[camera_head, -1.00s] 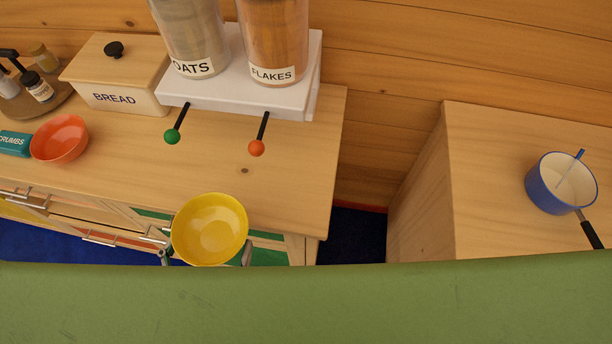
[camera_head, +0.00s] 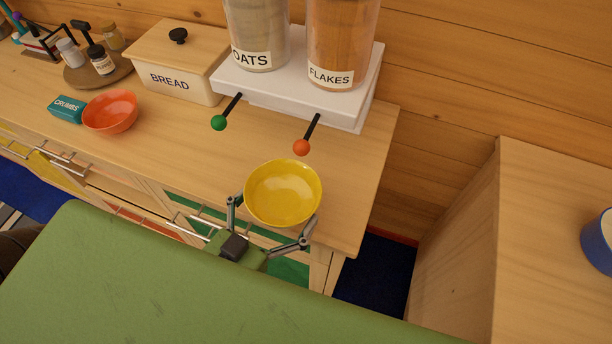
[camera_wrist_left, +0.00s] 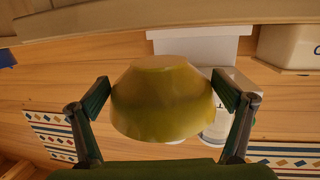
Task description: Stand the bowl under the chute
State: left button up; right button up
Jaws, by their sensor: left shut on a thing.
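A yellow bowl (camera_head: 283,193) is held upright by my left gripper (camera_head: 272,210), whose two fingers press on opposite sides of it. The bowl is over the front edge of the counter, in front of the orange-knobbed lever (camera_head: 302,147). In the left wrist view the bowl (camera_wrist_left: 163,100) sits between both fingers. The white dispenser base (camera_head: 300,92) carries an oats jar (camera_head: 258,30) and a flakes jar (camera_head: 340,45). A green-knobbed lever (camera_head: 219,123) sticks out below the oats jar. The chute openings are hidden under the base. My right gripper is not in view.
An orange bowl (camera_head: 110,112), a teal crumbs box (camera_head: 66,108) and a bread box (camera_head: 178,62) stand on the counter (camera_head: 170,135) to the left. Bare counter lies between them and the levers. A gap separates it from another cabinet (camera_head: 550,240) with a blue pot (camera_head: 600,243).

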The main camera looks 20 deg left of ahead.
aim_at(306, 167)
pick_arm(q)
jog(key=x, duration=0.3)
jog(key=r+p+x, duration=0.1)
jog(key=x, duration=0.2)
jog(key=r+p+x, duration=0.1)
jog(key=x, duration=0.3)
jog(key=shift+w+d, duration=0.1)
jog(key=shift+w, duration=0.05)
notch_tip(306, 167, down, 4)
jog(key=shift+r, duration=0.1)
jog(key=shift+f, duration=0.2)
jog(key=o, duration=1.1)
